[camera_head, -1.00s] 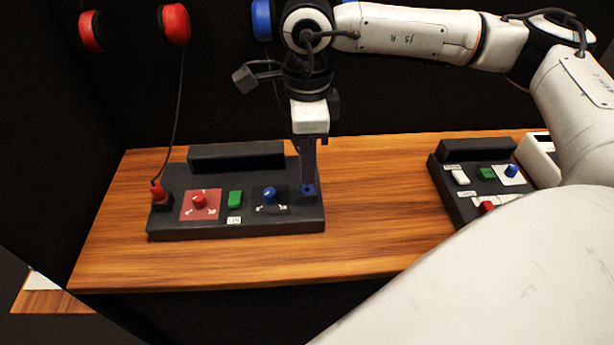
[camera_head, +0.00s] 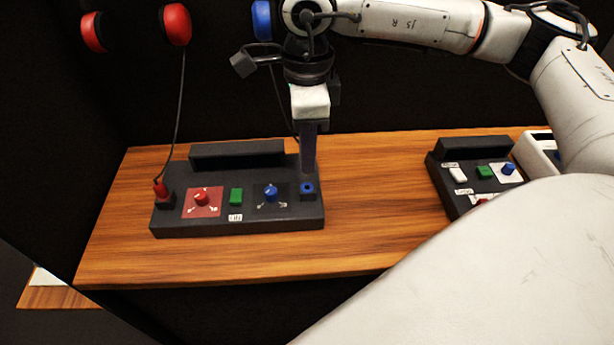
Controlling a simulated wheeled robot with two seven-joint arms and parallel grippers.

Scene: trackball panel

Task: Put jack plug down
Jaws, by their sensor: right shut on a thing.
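My right gripper (camera_head: 308,168) points down just above and behind the blue-ringed socket (camera_head: 307,188) at the right end of the left dark panel (camera_head: 240,221). It is shut on the jack plug, which is mostly hidden by the dark fingers. A thin dark cable (camera_head: 281,100) hangs behind the gripper, below the blue headphones (camera_head: 262,20). The blue socket shows an open dark hole, and the fingertips are apart from it. A red plug (camera_head: 160,188) with a cable stands in the socket at the panel's left end. My left gripper is out of view.
The panel carries a red knob (camera_head: 201,198), a green button (camera_head: 236,196) and a blue knob (camera_head: 271,192). A second panel (camera_head: 447,190) stands at the right. The wooden table (camera_head: 375,210) is bare between them. Red headphones (camera_head: 176,25) hang at upper left.

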